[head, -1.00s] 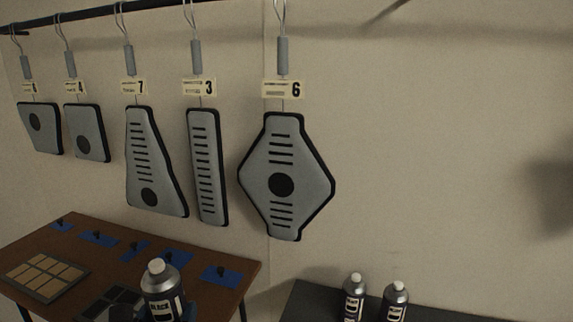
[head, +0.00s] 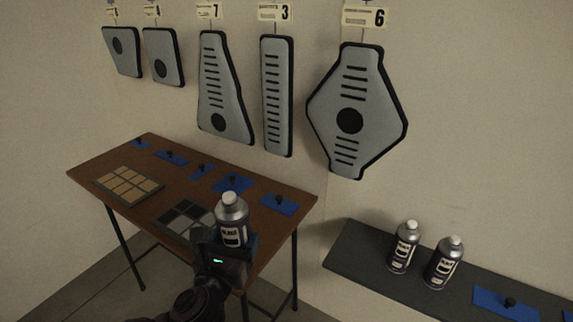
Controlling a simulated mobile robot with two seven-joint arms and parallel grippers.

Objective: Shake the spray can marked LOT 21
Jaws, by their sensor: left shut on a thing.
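A spray can (head: 231,213) with a white cap and dark label stands upright in my left gripper (head: 228,244), in front of the brown table. The gripper is shut on the can's lower part and hides its base. Two similar cans, a left one (head: 404,247) and a right one (head: 444,264), stand on the dark grey shelf (head: 352,258) at the right. The lot markings on the cans are too small to read. My right gripper is not in view.
The brown table (head: 128,157) bears a tray of tan squares (head: 129,184), a dark tray (head: 183,215) and several blue pads with black knobs. Grey panels, such as the diamond-shaped one (head: 350,90), hang on the wall behind. Another blue pad (head: 506,303) lies on the shelf.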

